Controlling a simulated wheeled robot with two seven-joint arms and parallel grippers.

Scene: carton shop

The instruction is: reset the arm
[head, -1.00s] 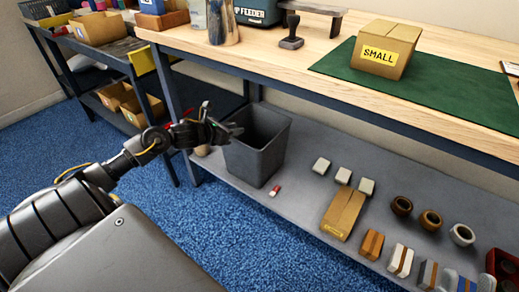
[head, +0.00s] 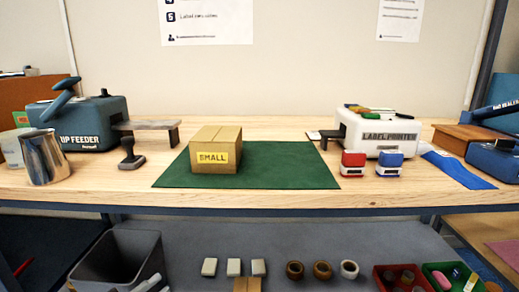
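Two pale finger-like tips show at the bottom edge in front of the grey bin (head: 118,252); they look like my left gripper (head: 154,283). The rest of that gripper and its arm are out of frame, and I cannot tell whether it is open or shut. It is below the tabletop, away from the things on it. My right gripper is not in view. A closed carton (head: 215,150) labelled SMALL sits on the green mat (head: 285,165).
The wooden bench (head: 290,195) also carries the UP FEEDER machine (head: 80,122), a metal cup (head: 43,158), a stamp (head: 130,155), a label printer (head: 380,132), and red (head: 353,164) and blue (head: 388,164) stampers. The lower shelf holds white blocks, tape rolls (head: 322,270) and a red bin (head: 402,277).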

